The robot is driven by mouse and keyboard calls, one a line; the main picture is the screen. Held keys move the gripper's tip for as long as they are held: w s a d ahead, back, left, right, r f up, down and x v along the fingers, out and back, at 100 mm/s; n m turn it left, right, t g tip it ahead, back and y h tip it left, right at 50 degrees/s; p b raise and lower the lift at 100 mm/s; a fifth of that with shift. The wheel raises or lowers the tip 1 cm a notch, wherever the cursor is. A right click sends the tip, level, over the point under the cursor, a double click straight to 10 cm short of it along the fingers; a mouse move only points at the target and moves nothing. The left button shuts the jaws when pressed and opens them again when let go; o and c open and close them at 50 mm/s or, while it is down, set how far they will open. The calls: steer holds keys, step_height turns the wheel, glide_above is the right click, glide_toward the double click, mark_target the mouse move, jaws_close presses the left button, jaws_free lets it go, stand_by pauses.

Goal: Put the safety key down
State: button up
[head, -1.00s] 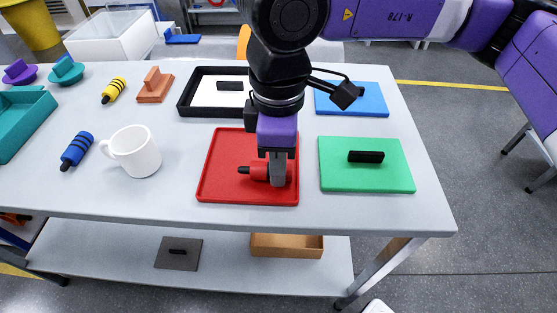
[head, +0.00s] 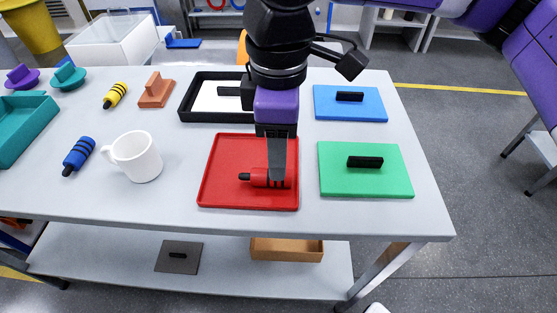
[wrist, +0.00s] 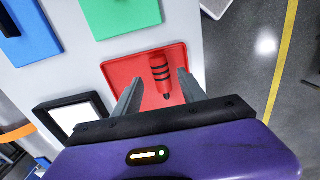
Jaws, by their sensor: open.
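The safety key, a red cylinder with dark bands and a black tip (head: 260,177), lies on its side in the red tray (head: 222,160). It also shows in the wrist view (wrist: 160,69), inside the red tray (wrist: 117,72). My gripper (head: 278,178) is over the key in the head view, and a finger hides part of it. In the wrist view my gripper (wrist: 160,76) is open, its two fingers apart on either side of the key, with nothing held between them.
A green board (head: 340,180) with a black handle lies right of the tray, and a blue board (head: 330,104) behind it. A black-rimmed tray (head: 187,108) is behind.

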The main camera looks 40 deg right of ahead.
step_height(320, 180, up, 7)
steer(key=shift+p, duration=0.35)
steer(key=shift+r, duration=0.1)
stand_by(0.3)
